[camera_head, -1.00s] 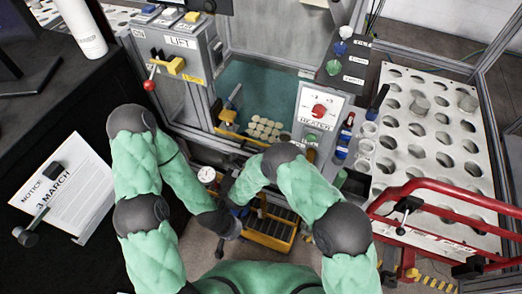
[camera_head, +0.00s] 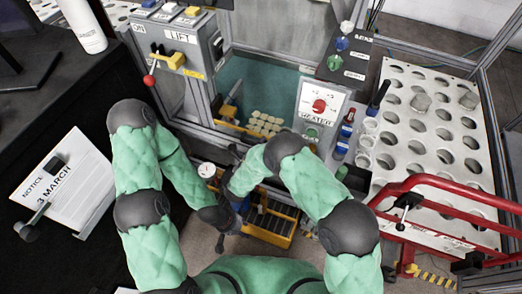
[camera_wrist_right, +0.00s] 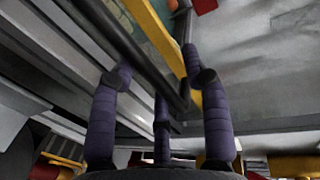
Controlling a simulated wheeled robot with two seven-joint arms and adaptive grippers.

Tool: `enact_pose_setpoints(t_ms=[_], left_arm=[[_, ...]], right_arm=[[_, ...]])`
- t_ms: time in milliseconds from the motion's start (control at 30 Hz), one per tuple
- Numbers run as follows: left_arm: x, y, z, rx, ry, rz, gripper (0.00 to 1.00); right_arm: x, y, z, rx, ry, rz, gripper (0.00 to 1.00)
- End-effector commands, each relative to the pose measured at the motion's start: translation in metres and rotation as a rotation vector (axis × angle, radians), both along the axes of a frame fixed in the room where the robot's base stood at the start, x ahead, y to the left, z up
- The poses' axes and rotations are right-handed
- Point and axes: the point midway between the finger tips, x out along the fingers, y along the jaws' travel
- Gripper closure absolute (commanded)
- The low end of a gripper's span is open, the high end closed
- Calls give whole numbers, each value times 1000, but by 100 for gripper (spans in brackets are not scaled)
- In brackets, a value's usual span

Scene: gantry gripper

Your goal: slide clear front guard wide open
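The clear front guard is hard to make out against the bay; a yellow strip (camera_head: 228,125) shows along the bay's front, and a yellow strip (camera_wrist_right: 160,35) also shows in the right wrist view. My right gripper (camera_head: 238,154) is at the bay's lower front edge, small and partly hidden by its arm. In the right wrist view its purple fingers (camera_wrist_right: 165,78) are spread apart, with a dark bar (camera_wrist_right: 135,48) running between them. Contact with the bar is unclear. My left gripper (camera_head: 222,238) hangs lower, beside the yellow tray; its fingers are too small and dark to read.
The lift box (camera_head: 178,50) with its red-knobbed lever stands left of the bay. The heater panel (camera_head: 321,103) stands right of it. Pale round pieces (camera_head: 265,123) lie inside. A yellow slotted tray (camera_head: 270,225) is below. A red rail (camera_head: 440,185) is at right.

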Motion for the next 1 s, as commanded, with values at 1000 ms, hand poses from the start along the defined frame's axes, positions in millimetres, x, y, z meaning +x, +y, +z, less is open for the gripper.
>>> enact_pose_setpoints(t_ms=[1000], left_arm=[[0,0,3,0,0,0,60]], right_arm=[[-4,3,72,-1,-3,2,54]])
